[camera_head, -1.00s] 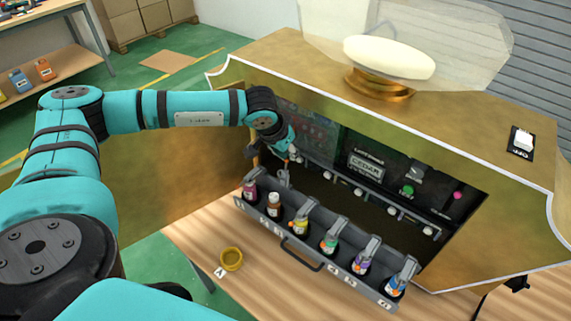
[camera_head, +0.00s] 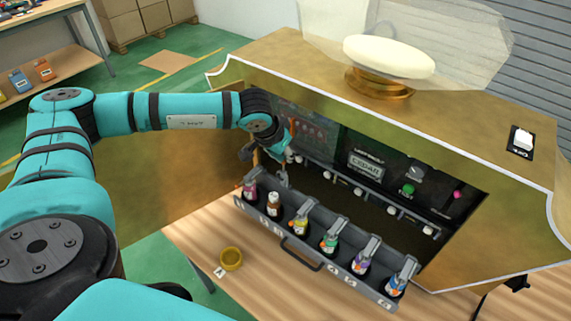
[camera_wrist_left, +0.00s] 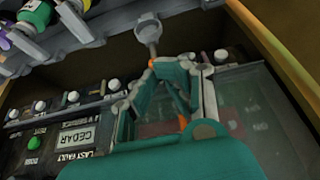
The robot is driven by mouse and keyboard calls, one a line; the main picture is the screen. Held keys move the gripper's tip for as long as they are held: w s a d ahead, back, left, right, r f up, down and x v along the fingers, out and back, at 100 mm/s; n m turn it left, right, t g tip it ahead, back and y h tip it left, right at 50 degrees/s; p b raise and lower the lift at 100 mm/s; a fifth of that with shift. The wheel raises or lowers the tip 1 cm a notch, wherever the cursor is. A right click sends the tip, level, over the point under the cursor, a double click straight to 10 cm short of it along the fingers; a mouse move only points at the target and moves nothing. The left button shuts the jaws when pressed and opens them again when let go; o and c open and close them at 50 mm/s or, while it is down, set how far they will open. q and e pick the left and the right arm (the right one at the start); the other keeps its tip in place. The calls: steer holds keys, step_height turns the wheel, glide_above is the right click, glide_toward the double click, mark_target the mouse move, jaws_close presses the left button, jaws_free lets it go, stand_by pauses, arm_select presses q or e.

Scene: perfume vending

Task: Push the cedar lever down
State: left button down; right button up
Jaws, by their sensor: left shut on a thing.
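The perfume machine's open front holds a grey drawer (camera_head: 300,250) with several bottles, each with a grey lever above it. My left gripper (camera_head: 287,162) reaches into the opening near the drawer's left end. In the left wrist view my left gripper (camera_wrist_left: 160,68) is shut on a grey lever (camera_wrist_left: 150,30) with a rounded end, at its thin stem. The bottle below that lever is hidden. I cannot read which lever is cedar. My right gripper is not in view.
A green button (camera_head: 408,189) is right of the display. A brass-coloured door (camera_head: 165,180) stands open at left. A row of white knobs (camera_head: 357,191) runs above the drawer.

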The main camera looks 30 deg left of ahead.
mark_target(282, 173)
arm_select(q)
steer(key=shift+s+d+f, duration=0.1)
steer(key=shift+s+f, duration=0.05)
steer(key=shift+s, duration=0.1)
steer(key=shift+s, duration=0.75)
steer(key=shift+b, duration=0.3)
steer(key=shift+s+a+f+b, duration=0.2)
steer(key=shift+s+b, duration=0.15)
steer(key=shift+s, duration=0.4)
steer(key=shift+s+f, duration=0.1)
